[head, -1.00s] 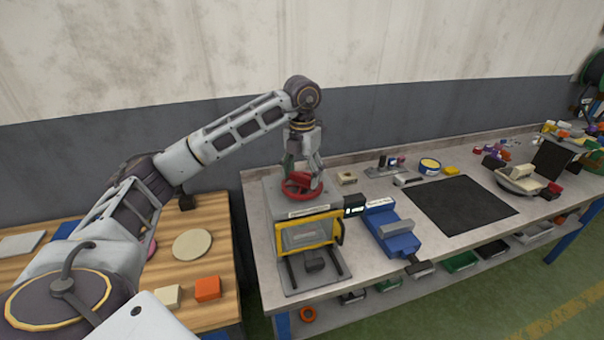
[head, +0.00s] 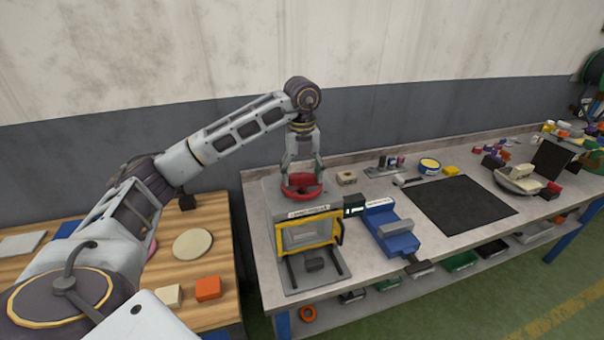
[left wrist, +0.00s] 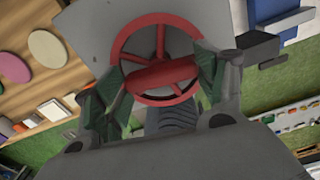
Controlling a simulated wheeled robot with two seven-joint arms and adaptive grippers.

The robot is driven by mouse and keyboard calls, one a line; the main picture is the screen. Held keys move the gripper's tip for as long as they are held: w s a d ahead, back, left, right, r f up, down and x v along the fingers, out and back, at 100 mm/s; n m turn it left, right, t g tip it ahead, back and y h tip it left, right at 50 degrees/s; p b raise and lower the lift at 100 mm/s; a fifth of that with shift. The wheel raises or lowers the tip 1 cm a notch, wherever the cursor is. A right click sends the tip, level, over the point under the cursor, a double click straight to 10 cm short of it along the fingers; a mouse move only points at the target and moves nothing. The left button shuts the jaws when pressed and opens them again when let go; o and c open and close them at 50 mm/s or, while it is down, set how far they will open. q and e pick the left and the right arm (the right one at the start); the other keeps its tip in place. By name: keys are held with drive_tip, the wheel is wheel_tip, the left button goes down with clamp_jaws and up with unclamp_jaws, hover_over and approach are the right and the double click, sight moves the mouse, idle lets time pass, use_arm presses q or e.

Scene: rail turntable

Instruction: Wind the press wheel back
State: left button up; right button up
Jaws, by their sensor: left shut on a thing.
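The red press wheel (head: 301,191) lies flat on top of the grey press (head: 268,193), which has a yellow-framed front window. The wheel also shows in the left wrist view (left wrist: 157,38), with its spokes and a thick red bar across it. My left gripper (head: 301,180) comes down from above onto the wheel. In the left wrist view, its green-padded fingers (left wrist: 160,80) stand on either side of the red bar, shut on the wheel. My right gripper is not in view.
A blue vise (head: 390,233) stands right of the press, with a black mat (head: 460,205) beyond it. A wooden table (head: 215,272) at left holds a round disc (head: 192,244) and small blocks. Loose parts lie along the bench's back.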

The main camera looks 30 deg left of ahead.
sight(302, 175)
use_arm(q)
drive_tip(key=shift+r+n, duration=0.15)
drive_tip(key=shift+n, duration=0.25)
drive_tip(key=o, duration=1)
wheel_tip(302, 175, up, 12)
idle(1.6)
idle(0.5)
